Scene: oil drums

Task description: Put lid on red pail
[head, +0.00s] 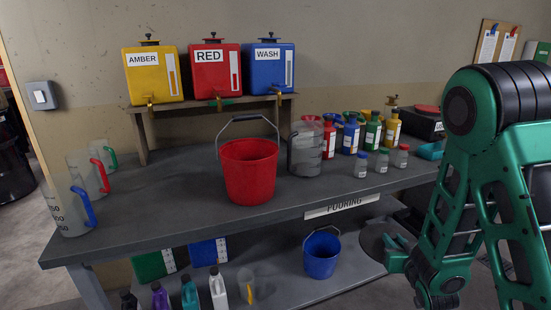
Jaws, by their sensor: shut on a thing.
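The red pail (248,175) stands upright on the grey workbench, its wire handle raised above the rim. No lid shows on it. My gripper (394,248) is at the lower right, in front of the bench's front edge and below the level of its top. It is shut on a flat dark grey disc, which looks like the lid (371,243). The disc is partly hidden behind the green fingers. The gripper is well to the right of the red pail and apart from it.
A grey jug (305,150) stands close to the right of the pail, with several coloured bottles and small jars beyond. Three drums sit on a raised shelf (220,102) behind. A blue pail (321,255) stands on the lower shelf.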

